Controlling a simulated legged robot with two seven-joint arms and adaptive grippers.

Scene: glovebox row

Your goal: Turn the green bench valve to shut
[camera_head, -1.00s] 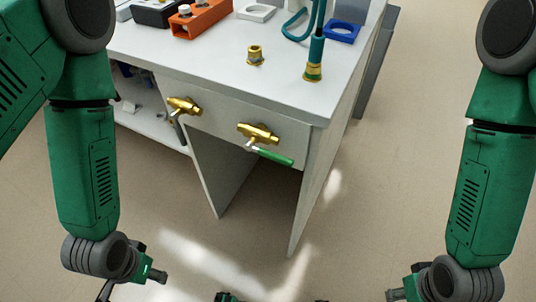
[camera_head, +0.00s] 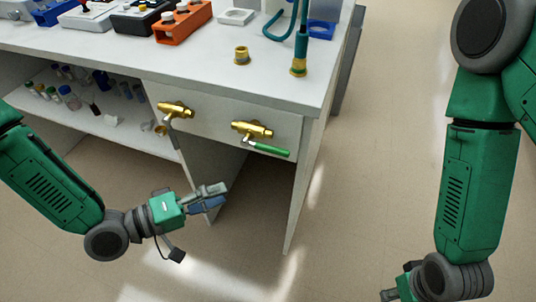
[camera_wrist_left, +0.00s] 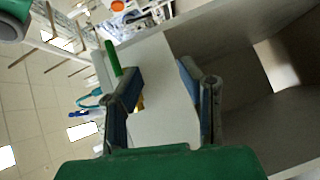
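The green bench valve has a brass body (camera_head: 252,129) on the bench's front panel. Its green lever (camera_head: 268,149) points right and slightly down in the head view. In the left wrist view the green lever (camera_wrist_left: 113,58) appears beside the left fingertip. My left gripper (camera_head: 218,196) is below and left of the valve in the head view, apart from it. The left wrist view shows its two fingers (camera_wrist_left: 161,70) spread, with nothing held between them. My right gripper (camera_head: 390,294) is low at the bottom edge, mostly cut off, so its opening cannot be told.
A second brass valve (camera_head: 175,109) with a grey lever pointing down is left of the green one. The white bench top (camera_head: 130,55) holds a brass fitting (camera_head: 241,55), a teal hose (camera_head: 301,45) and an orange block (camera_head: 183,22). A shelf (camera_head: 100,120) with small bottles is at left.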

